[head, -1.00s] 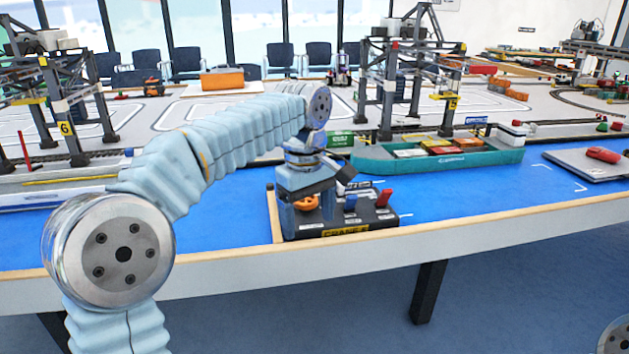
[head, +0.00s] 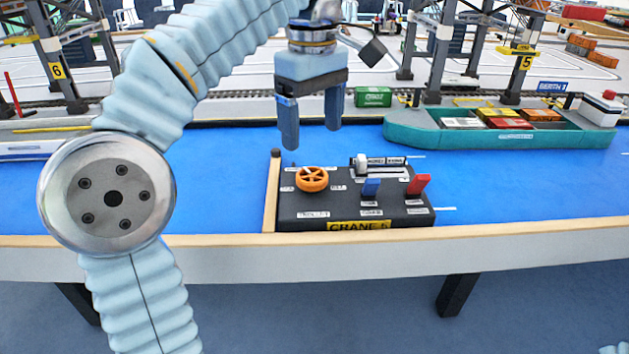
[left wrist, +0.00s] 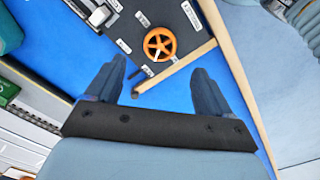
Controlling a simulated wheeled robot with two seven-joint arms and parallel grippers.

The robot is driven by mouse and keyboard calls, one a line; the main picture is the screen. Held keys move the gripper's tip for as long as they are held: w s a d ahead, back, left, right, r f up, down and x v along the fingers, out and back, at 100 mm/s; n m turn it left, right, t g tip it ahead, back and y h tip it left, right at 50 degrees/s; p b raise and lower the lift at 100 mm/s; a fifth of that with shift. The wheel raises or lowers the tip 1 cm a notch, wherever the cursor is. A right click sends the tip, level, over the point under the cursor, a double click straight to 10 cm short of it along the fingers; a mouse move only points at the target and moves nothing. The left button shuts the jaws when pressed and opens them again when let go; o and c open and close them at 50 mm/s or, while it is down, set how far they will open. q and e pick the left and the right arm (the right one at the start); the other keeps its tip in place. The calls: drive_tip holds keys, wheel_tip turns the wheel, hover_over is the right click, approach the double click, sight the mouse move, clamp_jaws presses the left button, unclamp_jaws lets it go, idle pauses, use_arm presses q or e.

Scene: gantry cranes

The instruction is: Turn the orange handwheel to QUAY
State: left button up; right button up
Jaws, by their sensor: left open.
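The orange handwheel (head: 312,179) lies flat on the left part of the black CRANE 5 control box (head: 350,212), with small white labels around it too small to read. It also shows in the left wrist view (left wrist: 160,44), ahead of the fingers. My left gripper (head: 312,145) is open and empty, pointing down above and a little behind the handwheel, apart from it. In the left wrist view its two fingers (left wrist: 160,85) stand wide apart with blue table between them. My right gripper is not in view.
A wooden strip (head: 272,190) edges the box's left side. A teal ship (head: 480,134) and green container (head: 373,96) stand behind.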

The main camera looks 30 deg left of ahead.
sight(312, 175)
use_arm(q)
wheel_tip(312, 175, down, 8)
drive_tip(key=shift+f+b, duration=0.1)
drive_tip(key=shift+b, duration=0.8)
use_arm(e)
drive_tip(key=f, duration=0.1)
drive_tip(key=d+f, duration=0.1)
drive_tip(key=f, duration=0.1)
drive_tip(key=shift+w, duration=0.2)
use_arm(q)
drive_tip(key=c, duration=1.1)
drive_tip(key=shift+o, duration=0.2)
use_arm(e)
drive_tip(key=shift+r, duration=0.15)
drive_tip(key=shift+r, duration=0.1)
